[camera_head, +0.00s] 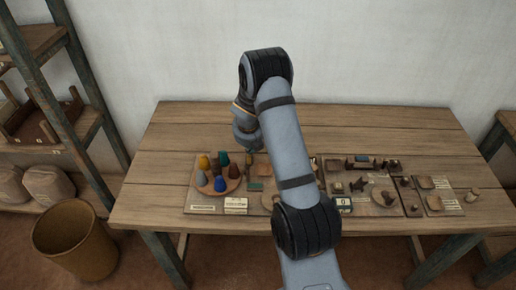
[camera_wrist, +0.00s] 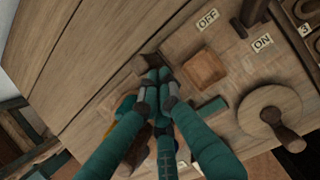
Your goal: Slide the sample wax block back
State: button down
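My gripper (camera_wrist: 158,76) has its teal fingertips together, with nothing visible between them. They are right by a dark brown block (camera_wrist: 153,60) on the board in the wrist view; whether they touch it I cannot tell. A square brown piece (camera_wrist: 206,69) lies right of the fingertips, and a green bar (camera_wrist: 212,105) lies below that piece. I cannot tell for certain which of these is the sample wax block. In the head view my gripper (camera_head: 249,151) is low over the back of the left board, and the green bar (camera_head: 255,186) lies in front of it.
Coloured cones, one of them blue (camera_head: 221,184), stand on a round tray left of my gripper. A round wooden disc with a handle (camera_wrist: 270,115) and OFF (camera_wrist: 208,20) and ON labels are to the right. The table (camera_head: 330,118) is bare behind the boards.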

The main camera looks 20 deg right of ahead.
aim_at(250, 157)
jog(key=shift+s+a+f+b, duration=0.2)
jog(key=shift+s+a+b, duration=0.1)
jog(key=shift+b, duration=0.5)
jog(key=s+b, duration=0.1)
jog(key=s+a+b, duration=0.1)
jog(key=shift+s+f+b, duration=0.15)
jog(key=shift+s+b, duration=0.1)
jog(key=shift+b, duration=0.15)
jog(key=p+v, duration=0.5)
jog(key=v, duration=0.6)
jog(key=shift+f, duration=0.15)
